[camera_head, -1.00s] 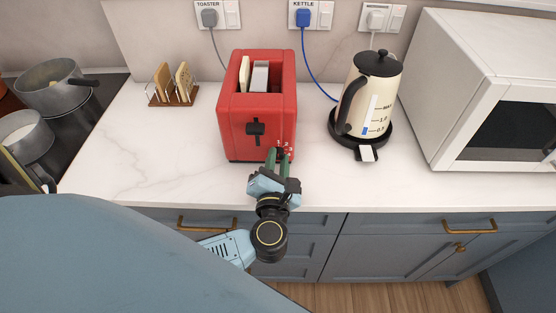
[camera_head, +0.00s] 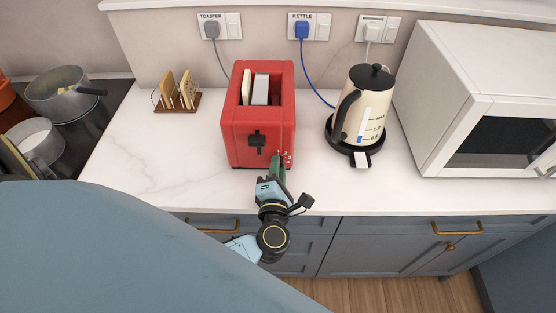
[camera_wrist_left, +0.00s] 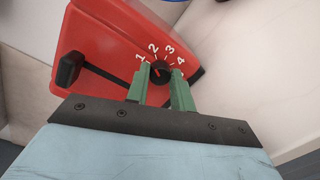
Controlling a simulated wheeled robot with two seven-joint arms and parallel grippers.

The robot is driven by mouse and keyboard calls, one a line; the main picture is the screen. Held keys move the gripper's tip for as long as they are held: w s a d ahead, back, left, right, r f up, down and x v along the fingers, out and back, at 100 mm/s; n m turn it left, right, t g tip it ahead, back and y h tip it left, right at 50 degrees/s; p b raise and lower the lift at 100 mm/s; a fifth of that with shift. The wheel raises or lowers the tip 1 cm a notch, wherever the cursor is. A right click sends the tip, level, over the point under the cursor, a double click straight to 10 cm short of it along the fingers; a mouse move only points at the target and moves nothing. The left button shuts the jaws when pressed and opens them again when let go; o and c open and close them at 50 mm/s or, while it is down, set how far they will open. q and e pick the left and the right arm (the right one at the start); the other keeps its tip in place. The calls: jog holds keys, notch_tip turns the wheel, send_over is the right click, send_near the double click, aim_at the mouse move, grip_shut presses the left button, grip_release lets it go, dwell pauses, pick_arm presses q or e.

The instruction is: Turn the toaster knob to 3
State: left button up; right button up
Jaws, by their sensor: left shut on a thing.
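The red toaster (camera_head: 240,145) stands on the white counter, with a black lever (camera_head: 257,141) on its front. Its small black knob (camera_wrist_left: 159,69) is at the front's lower right, with the numbers 1 to 4 around it in the left wrist view. My left gripper (camera_head: 277,164) is at the knob, its green fingers one on each side, shut on it. The fingers hide part of the knob. I cannot tell for sure which number its mark points to. My right gripper is not in view.
A cream kettle (camera_head: 366,95) on its base stands right of the toaster, then a white microwave (camera_head: 420,95). A toast rack (camera_head: 180,106) is to the left, with pots (camera_head: 60,95) on the hob beyond. The counter between is free.

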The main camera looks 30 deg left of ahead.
pick_arm(q)
jog(key=m+p, duration=0.4)
jog(key=m, duration=0.1)
jog(key=shift+p, duration=0.35)
jog(key=shift+d+f+m+p, duration=0.1)
jog(key=shift+m+p, duration=1.25)
jog(key=shift+m, duration=0.95)
jog(key=o, duration=1)
jog(key=b+v, duration=0.1)
jog(key=v, duration=1.2)
jog(key=shift+s+d+b, duration=0.1)
jog(key=shift+d+b, duration=0.15)
jog(key=shift+b, duration=0.1)
